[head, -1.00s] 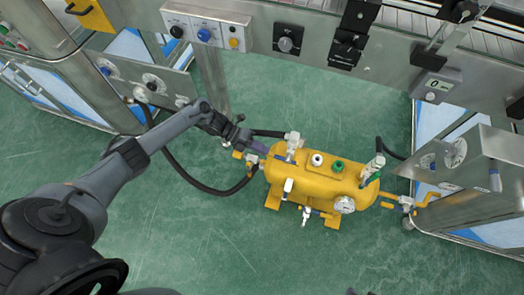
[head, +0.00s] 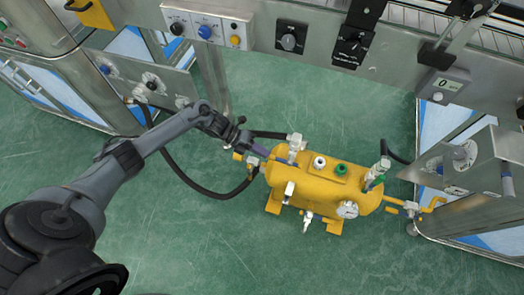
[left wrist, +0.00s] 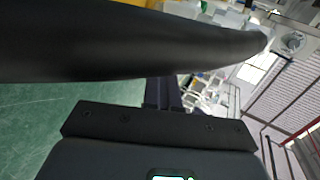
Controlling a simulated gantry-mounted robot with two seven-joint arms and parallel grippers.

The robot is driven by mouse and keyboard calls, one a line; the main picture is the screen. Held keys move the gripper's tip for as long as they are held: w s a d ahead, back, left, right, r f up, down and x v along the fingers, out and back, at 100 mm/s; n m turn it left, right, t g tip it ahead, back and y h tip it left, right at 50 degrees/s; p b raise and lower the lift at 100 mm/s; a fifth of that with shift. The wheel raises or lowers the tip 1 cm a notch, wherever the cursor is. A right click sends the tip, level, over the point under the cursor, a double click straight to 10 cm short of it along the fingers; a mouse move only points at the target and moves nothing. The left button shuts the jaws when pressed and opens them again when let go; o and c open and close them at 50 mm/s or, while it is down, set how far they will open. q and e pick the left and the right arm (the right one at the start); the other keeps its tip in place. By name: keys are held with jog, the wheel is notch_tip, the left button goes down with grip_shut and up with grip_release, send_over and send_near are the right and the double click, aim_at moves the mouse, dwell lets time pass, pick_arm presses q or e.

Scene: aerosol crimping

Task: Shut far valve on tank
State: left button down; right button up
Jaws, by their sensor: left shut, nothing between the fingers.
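The yellow tank (head: 342,199) lies near the middle of the head view, with several fittings and a round gauge (head: 347,210) on it. A small valve (head: 253,162) with a yellow handle (head: 238,156) sits at its left end. Another valve (head: 411,208) with a yellow handle (head: 434,204) is on the pipe at its right end. My left gripper (head: 262,150) is shut and empty, just above the left-end valve by the tank's top left. I cannot tell whether it touches anything. Its fingers (left wrist: 165,93) show in the left wrist view, partly behind a black arm-like shape. My right gripper is not in view.
A black hose (head: 190,180) loops from the left cabinet to the tank's left end, below my left forearm. A steel machine front with a knob panel (head: 207,28) runs along the top. A steel cabinet (head: 478,165) stands at right. The green floor in front is clear.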

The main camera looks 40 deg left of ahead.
pick_arm(q)
jog(key=shift+a+r, duration=0.1)
jog(key=shift+r, duration=0.3)
jog(key=r+p+v, duration=0.1)
jog(key=p+v, duration=0.3)
jog(key=v, duration=0.7)
jog(key=shift+d+r, duration=0.25)
jog(key=shift+r, duration=0.1)
